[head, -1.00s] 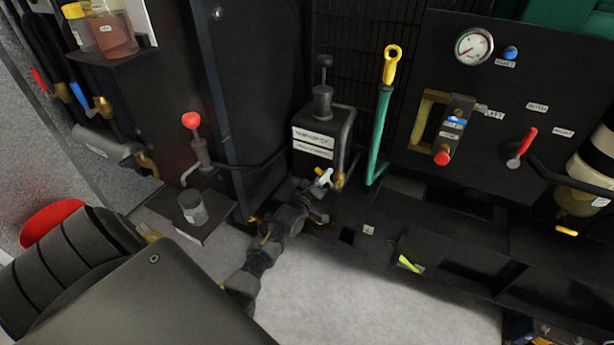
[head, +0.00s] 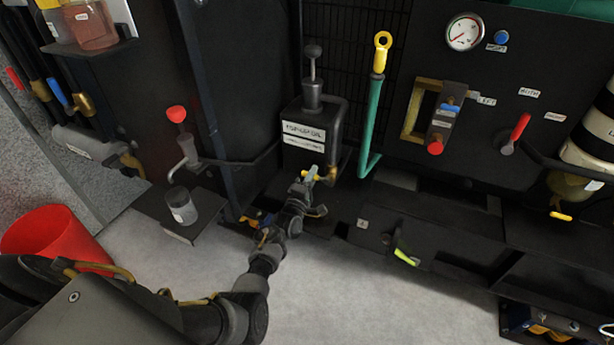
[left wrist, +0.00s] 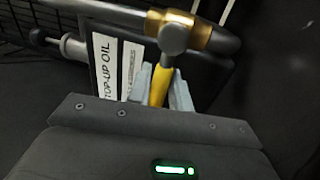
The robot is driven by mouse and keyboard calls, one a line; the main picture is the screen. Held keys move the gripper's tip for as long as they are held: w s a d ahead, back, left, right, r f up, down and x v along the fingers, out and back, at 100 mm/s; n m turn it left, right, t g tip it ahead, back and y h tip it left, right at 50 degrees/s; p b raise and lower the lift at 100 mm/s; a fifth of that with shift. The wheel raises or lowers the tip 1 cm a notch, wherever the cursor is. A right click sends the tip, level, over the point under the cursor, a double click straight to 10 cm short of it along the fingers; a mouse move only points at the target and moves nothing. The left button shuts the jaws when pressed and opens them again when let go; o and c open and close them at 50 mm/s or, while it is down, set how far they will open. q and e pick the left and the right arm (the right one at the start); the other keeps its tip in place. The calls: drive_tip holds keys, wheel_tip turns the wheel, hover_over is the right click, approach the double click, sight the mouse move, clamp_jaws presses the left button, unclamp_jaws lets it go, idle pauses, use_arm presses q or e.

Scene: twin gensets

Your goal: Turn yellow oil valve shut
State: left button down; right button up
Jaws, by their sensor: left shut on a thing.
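The yellow oil valve handle (left wrist: 161,86) sits between the pale fingers of my left gripper (left wrist: 160,92) in the left wrist view. The handle joins a grey knob on a brass valve body (left wrist: 188,29) on a pipe. In the head view my left gripper (head: 311,175) is shut on the handle, low in front of the black top-up oil box (head: 303,140). The brass valve (head: 332,174) shows just right of the fingers, at the foot of the box's pipe. The fingers hide part of the handle. My right gripper is not in view.
A teal pipe with a yellow ring handle (head: 379,112) stands right of the box. A panel with a gauge (head: 466,32) and red lever (head: 517,130) is further right. A grey cup (head: 181,206) sits on a ledge at left. A red bucket (head: 50,236) stands on the floor.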

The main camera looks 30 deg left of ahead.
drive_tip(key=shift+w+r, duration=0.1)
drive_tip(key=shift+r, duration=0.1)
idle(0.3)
use_arm(q)
drive_tip(key=c, duration=1.3)
unclamp_jaws()
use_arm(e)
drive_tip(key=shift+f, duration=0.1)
use_arm(q)
drive_tip(key=shift+s+f, duration=0.1)
drive_tip(key=shift+s, duration=0.3)
drive_tip(key=s, duration=0.3)
drive_tip(key=s+f+p, duration=0.1)
drive_tip(key=s, duration=0.2)
drive_tip(key=s+f, duration=0.1)
drive_tip(key=s, duration=0.2)
drive_tip(key=shift+s+d+p, duration=0.15)
drive_tip(key=shift+s+p, duration=0.2)
drive_tip(key=shift+s, duration=0.05)
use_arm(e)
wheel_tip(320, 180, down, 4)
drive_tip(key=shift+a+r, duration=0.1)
